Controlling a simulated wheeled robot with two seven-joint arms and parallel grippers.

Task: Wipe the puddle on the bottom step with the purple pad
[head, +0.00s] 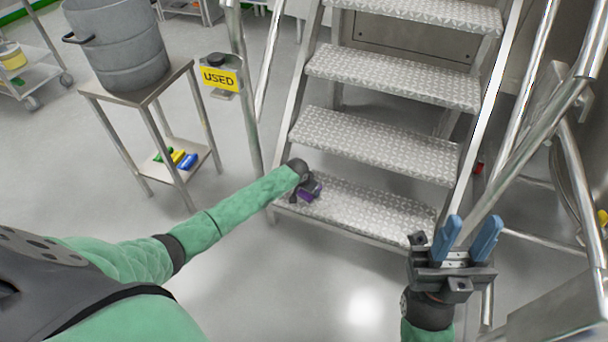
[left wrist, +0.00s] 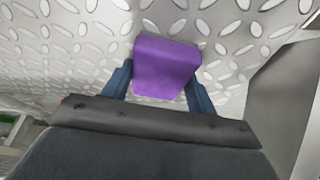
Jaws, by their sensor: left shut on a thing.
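My left gripper (head: 305,186) is shut on the purple pad (head: 309,194) at the left end of the bottom step (head: 370,210). In the left wrist view the pad (left wrist: 167,66) sits between the two blue fingers, against the patterned metal tread (left wrist: 90,45). The pad is on the step or just above it; I cannot tell if it touches. I cannot make out a puddle on the tread in either view. My right gripper (head: 468,232) is open and empty, in front of the stairs at the right.
More treads (head: 375,145) rise behind the bottom step, between metal side rails. A small table (head: 140,95) at the left carries a grey metal bucket (head: 115,45), with coloured items on its lower shelf. A yellow "USED" sign (head: 220,79) hangs near the left rail. The front floor is clear.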

